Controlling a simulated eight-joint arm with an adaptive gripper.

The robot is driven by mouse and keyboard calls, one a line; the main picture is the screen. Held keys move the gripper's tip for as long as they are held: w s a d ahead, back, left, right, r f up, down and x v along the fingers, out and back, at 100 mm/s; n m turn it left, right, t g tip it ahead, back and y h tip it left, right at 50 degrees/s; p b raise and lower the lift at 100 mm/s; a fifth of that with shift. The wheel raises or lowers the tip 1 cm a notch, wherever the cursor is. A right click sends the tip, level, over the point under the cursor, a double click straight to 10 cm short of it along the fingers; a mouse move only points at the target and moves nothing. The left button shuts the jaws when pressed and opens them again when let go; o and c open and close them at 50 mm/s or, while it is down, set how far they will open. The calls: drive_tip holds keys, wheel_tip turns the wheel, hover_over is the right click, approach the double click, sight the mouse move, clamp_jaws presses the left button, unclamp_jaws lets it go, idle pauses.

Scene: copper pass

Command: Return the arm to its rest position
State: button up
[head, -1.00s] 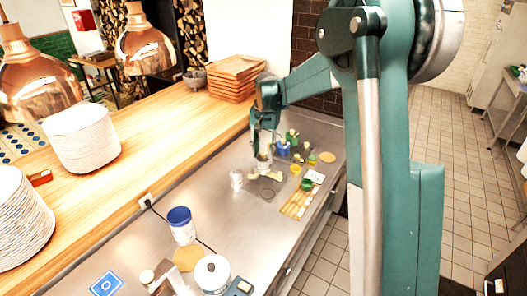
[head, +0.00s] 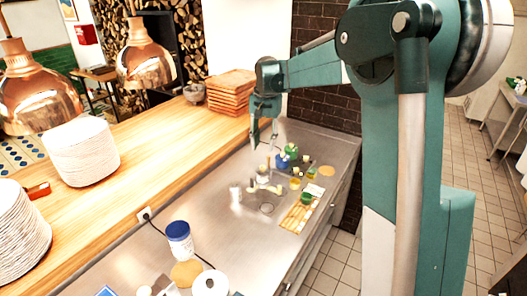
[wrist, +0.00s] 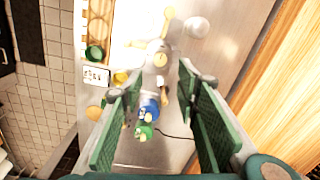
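My gripper (head: 264,135) hangs above the far part of the steel counter (head: 225,205) in the head view. In the wrist view my gripper (wrist: 160,110) shows its two green fingers spread wide apart with nothing held between them. Below it stand a blue-topped container (wrist: 149,109) and a green-topped one (wrist: 144,132), at a distance from the fingers. My teal arm reaches from the right side of the head view out over the counter.
A blue-lidded tub (head: 180,240) stands nearer. A wooden ledge (head: 150,150) carries plate stacks (head: 80,152) and stacked boards (head: 231,92). Copper lamps (head: 146,66) hang left.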

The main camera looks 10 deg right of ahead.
drive_tip(key=shift+r, duration=0.6)
drive_tip(key=shift+s, duration=0.1)
drive_tip(key=s+r+n+t+b, duration=0.1)
drive_tip(key=s+r+n+t, duration=0.15)
drive_tip(key=s, duration=0.85)
drive_tip(key=s+r+n+t+b, duration=0.1)
drive_tip(key=s+r, duration=0.2)
drive_tip(key=s, duration=0.9)
drive_tip(key=s+f+n+t, duration=0.1)
drive_tip(key=s+f, duration=0.2)
drive_tip(key=s, duration=0.4)
drive_tip(key=s+f+n+t+b, duration=0.1)
drive_tip(key=s+f, duration=0.2)
drive_tip(key=s, duration=0.4)
drive_tip(key=s+d+f+n+t+b, duration=0.1)
drive_tip(key=s+f, duration=0.3)
drive_tip(key=s, duration=0.3)
drive_tip(key=shift+t, duration=0.25)
